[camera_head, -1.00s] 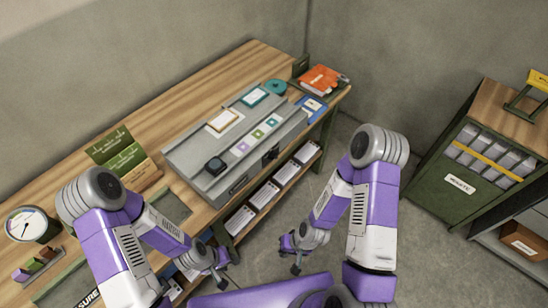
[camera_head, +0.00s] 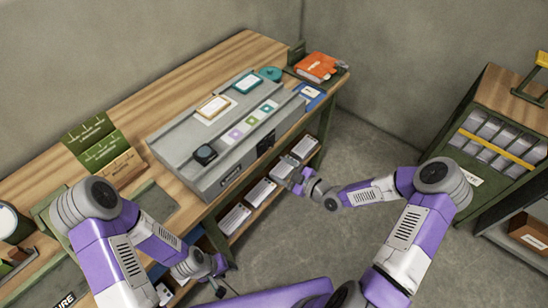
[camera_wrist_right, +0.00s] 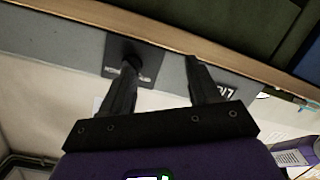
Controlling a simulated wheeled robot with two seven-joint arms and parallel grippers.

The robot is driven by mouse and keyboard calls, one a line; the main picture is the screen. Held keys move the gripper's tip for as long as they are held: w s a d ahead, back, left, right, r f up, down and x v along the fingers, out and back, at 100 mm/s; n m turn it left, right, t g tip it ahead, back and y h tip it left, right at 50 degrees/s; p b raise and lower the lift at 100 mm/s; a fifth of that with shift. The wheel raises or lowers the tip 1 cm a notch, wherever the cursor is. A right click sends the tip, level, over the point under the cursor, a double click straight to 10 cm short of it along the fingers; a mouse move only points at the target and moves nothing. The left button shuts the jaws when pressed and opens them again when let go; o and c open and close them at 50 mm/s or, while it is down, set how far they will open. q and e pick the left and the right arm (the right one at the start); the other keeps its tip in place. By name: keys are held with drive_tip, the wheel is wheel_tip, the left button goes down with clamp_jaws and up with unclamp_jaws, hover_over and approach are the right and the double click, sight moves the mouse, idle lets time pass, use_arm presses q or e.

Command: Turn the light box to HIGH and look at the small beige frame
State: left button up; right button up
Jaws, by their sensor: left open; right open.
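The grey light box (camera_head: 172,141) sits on the wooden bench in the head view. The small beige frame (camera_head: 213,107) lies on its top, left of a teal frame (camera_head: 247,83). A dark square plate (camera_head: 266,142) is on its front face; its setting is too small to read. My right gripper (camera_head: 292,180) is open, in front of and below the box's front. In the right wrist view, its open fingers (camera_wrist_right: 162,66) point at a grey face with a dark plate, partly hidden behind one finger. My left gripper (camera_head: 217,275) is open and empty, low before the bench.
A dark block-like object (camera_head: 205,154) and coloured cards (camera_head: 251,121) lie on the box. Green card holders (camera_head: 97,145) stand left; an orange book (camera_head: 318,66) lies right. A shelf with white stacks (camera_head: 262,192) is under the bench. Floor is clear between bench and right cabinet.

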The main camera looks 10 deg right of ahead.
sight(271, 147)
drive_tip(key=w+r+n, duration=0.1)
drive_tip(key=w, duration=0.1)
drive_tip(key=w+a+r+n+t+b, duration=0.1)
drive_tip(key=w, duration=0.1)
drive_tip(key=w+n+y+b, duration=0.1)
drive_tip(key=w+n, duration=0.1)
drive_tip(key=w, duration=0.1)
drive_tip(key=shift+w+a+r+t, duration=0.1)
drive_tip(key=shift+a+r+t, duration=0.05)
drive_tip(key=shift+r+t, duration=0.25)
use_arm(q)
wheel_tip(271, 147, down, 3)
use_arm(e)
drive_tip(key=shift+c, duration=0.2)
drive_tip(key=c, duration=1)
